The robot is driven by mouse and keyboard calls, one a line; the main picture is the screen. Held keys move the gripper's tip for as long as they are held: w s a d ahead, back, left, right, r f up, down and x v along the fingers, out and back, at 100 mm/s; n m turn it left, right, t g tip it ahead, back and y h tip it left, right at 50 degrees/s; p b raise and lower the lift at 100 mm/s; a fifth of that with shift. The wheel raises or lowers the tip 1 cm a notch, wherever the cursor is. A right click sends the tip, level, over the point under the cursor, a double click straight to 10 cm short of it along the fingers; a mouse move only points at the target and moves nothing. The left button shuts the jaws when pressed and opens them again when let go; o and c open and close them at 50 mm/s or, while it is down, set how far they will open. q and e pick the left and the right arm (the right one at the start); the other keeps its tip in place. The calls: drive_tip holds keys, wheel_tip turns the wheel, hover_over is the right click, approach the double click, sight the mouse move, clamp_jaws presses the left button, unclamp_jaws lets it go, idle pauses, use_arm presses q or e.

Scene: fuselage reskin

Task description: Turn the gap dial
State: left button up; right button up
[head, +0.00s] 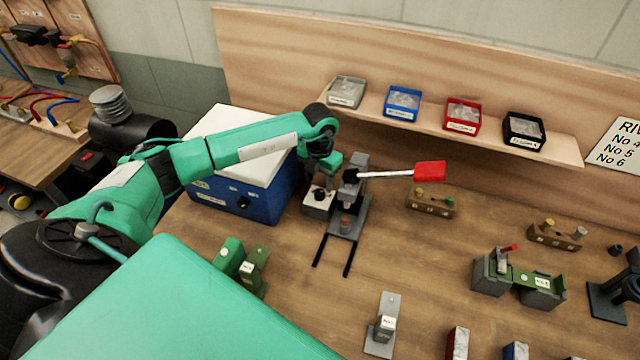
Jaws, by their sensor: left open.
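A small cream box with a round black knob (320,193), which looks like the gap dial, stands on the bench beside a grey lever press (350,200). The press has a long lever with a red grip (429,172) pointing right. My left arm reaches in from the left, and my left gripper (322,177) hangs pointing down just above the knob. It is open. Its fingertips are small and partly hidden, so I cannot tell whether they touch the knob. My right gripper is out of view.
A blue box with a white top (243,195) stands behind my left forearm. A shelf (560,146) at the back holds several small bins. Green blocks (255,268), a grey stand (382,335) and a green-grey fixture (520,280) stand on the bench.

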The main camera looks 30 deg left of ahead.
sight(319, 192)
use_arm(q)
wheel_tip(319, 192, down, 4)
drive_tip(key=shift+r+p, duration=0.2)
drive_tip(key=shift+p, duration=0.3)
drive_tip(key=shift+s+f, duration=0.1)
drive_tip(key=shift+f, duration=0.4)
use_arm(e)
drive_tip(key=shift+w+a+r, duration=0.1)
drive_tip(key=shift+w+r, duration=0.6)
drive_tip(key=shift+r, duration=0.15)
use_arm(q)
drive_tip(key=c, duration=1)
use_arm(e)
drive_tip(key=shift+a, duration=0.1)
